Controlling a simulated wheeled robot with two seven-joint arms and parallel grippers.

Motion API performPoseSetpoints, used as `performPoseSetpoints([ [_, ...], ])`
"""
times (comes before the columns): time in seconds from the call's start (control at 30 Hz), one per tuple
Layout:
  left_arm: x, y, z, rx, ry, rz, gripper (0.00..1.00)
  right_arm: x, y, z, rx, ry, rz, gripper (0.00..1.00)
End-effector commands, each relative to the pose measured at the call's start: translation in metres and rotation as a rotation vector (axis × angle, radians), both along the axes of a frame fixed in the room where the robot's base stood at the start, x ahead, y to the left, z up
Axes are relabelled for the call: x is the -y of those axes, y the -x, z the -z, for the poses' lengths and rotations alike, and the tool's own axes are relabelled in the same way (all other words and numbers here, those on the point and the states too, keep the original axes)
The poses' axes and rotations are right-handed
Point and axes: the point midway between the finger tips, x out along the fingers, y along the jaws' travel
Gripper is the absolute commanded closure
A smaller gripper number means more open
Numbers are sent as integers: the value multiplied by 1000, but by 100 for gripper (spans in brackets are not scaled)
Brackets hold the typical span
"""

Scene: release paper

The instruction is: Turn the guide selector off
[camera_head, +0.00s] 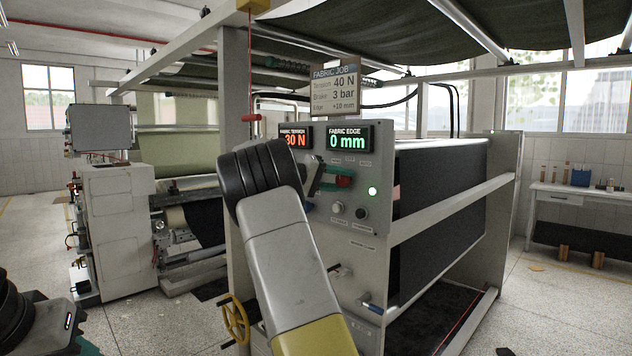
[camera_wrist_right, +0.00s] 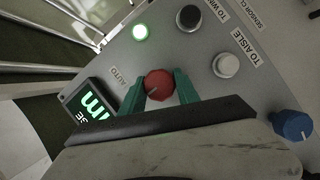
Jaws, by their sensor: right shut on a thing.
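The red knob (camera_wrist_right: 159,84), with a pale pointer mark, sits on the grey control panel (camera_wrist_right: 185,50) beside the word AUTO. I take it as the guide selector; its full label is hidden. My right gripper (camera_wrist_right: 160,88) has its green fingers shut on the knob from both sides. In the wrist view the mark points to the lower left. In the head view my right arm hides part of the panel, and the right gripper (camera_head: 331,178) shows at a red spot below the FABRIC EDGE display (camera_head: 347,139), which reads 0 mm. A teal tip of my left gripper (camera_head: 86,346) shows at the bottom left.
A yellow handwheel (camera_head: 235,320) is low on the machine. Floor is clear at the left.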

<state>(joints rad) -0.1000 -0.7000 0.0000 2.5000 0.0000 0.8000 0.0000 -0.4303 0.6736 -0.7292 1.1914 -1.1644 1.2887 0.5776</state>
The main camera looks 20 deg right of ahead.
Motion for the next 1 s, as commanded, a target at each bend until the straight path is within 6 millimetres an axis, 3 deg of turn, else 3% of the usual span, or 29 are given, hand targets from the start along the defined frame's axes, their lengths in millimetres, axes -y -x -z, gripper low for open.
performPoseSetpoints([
  [0.13,0,0,0,0,0,0,64,-1,-1,1,0,-1,-3,100],
  [0.17,0,0,0,0,0,0,64,-1,-1,1,0,-1,-3,56],
  [0.23,0,0,0,0,0,0,64,-1,-1,1,0,-1,-3,43],
  [0.27,0,0,0,0,0,0,64,-1,-1,0,0,-1,-3,41],
  [0.63,0,0,0,0,0,0,64,-6,0,-1,1,-1,-1,41],
  [1.0,0,0,0,0,0,0,64,-63,1,-10,2,-1,-3,41],
])
